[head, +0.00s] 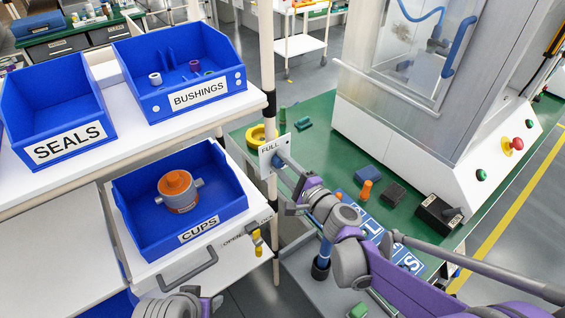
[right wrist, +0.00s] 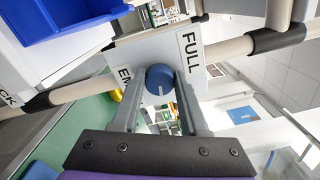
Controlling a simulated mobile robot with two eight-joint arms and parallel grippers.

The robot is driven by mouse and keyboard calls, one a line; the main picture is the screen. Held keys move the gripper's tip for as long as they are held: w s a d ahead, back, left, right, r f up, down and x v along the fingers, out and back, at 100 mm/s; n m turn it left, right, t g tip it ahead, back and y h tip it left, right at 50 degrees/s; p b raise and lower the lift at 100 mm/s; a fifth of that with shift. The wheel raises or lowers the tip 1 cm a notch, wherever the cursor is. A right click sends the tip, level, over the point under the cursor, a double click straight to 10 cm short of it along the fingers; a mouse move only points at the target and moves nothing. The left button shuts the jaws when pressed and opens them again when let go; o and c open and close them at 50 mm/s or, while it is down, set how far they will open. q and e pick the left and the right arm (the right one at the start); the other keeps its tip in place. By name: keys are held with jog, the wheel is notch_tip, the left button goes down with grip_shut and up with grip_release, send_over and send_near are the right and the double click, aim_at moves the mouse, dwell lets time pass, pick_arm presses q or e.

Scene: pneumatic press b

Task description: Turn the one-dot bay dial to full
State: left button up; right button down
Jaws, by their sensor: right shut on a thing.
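The dial is a round blue knob (right wrist: 159,78) on a white plate (right wrist: 190,50) with FULL at its right side and a partly hidden EM… at its left in the right wrist view. A short pale mark on the knob points down in that picture. The plate (head: 265,158) also shows in the head view, fixed at the rack post, FULL uppermost. My right gripper (head: 284,163) reaches it from the lower right, its fingers (right wrist: 160,88) shut on the knob's two sides. I see no dots on the plate. A grey part of mine shows at the bottom left; the left gripper's fingers do not show.
Blue bins labelled SEALS (head: 60,148), BUSHINGS (head: 200,98) and CUPS (head: 200,237) stand on the white rack left of the plate. An orange-topped cup (head: 178,190) sits in the CUPS bin. A green bench (head: 310,150) with a press (head: 400,120) and small parts lies to the right.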

jog(key=n+p, duration=0.1)
jog(key=n, duration=0.5)
jog(key=shift+n, duration=0.3)
jog(key=n+p, duration=0.2)
jog(key=n, duration=0.4)
jog(key=shift+f, duration=0.1)
jog(key=n+p, duration=0.1)
jog(key=n, duration=0.4)
jog(key=shift+n+p, duration=0.3)
jog(key=shift+n, duration=0.1)
jog(key=n+p, duration=0.1)
jog(key=n, duration=0.4)
jog(key=shift+d+f+p, duration=0.15)
jog(key=shift+p, duration=0.25)
jog(key=shift+n, duration=0.3)
jog(key=shift+c, duration=2.1)
grip_release()
jog(key=shift+w, duration=0.1)
